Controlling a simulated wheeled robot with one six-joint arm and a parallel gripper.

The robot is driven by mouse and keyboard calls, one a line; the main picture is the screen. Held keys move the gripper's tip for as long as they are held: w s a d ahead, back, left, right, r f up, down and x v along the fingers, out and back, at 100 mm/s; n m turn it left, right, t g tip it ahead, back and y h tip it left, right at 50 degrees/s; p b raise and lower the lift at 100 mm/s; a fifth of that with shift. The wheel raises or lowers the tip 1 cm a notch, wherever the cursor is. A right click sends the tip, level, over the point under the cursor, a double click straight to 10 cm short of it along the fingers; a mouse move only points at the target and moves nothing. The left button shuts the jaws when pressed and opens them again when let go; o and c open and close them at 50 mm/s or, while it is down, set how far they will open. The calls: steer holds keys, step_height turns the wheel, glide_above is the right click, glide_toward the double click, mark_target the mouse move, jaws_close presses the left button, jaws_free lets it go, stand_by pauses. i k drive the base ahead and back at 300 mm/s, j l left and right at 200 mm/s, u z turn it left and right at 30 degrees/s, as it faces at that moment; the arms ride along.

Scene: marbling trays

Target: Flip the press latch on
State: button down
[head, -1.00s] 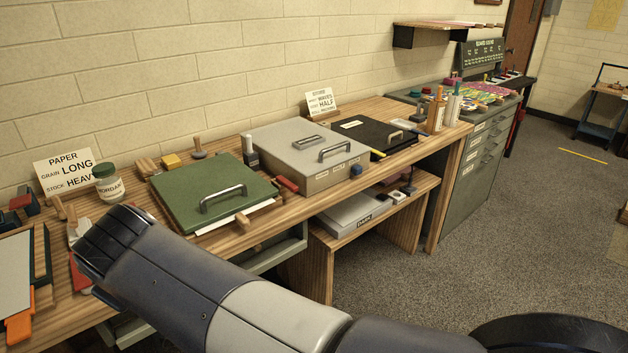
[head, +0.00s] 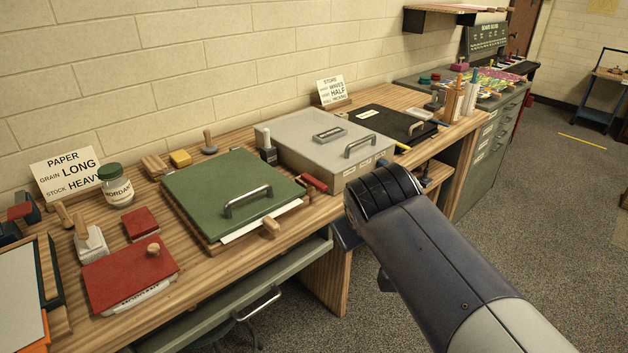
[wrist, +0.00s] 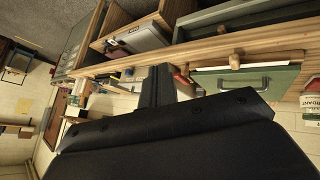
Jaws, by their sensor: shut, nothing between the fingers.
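The press, a green flat lid (head: 210,205) with a metal handle, lies on the wooden bench with white paper showing at its front edge. It also shows in the wrist view (wrist: 245,78), at the right. A red-handled lever (head: 312,183) sticks out at its right side; I cannot tell whether it is the latch, or its setting. My gripper (wrist: 158,82) is shut and empty in the wrist view, off the bench's front edge and apart from the press. In the head view my arm mostly hides it, right of the press.
A grey lidded box (head: 318,140) and a black case (head: 385,125) stand right of the press. A mordant jar (head: 117,188), a red board (head: 130,272) and wooden-handled tools stand left. An open drawer (head: 250,300) juts out below the bench.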

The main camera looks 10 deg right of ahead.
mark_target(305, 177)
steer(key=i+j+z, duration=0.2)
steer(key=i, duration=0.65)
steer(key=l, duration=0.15)
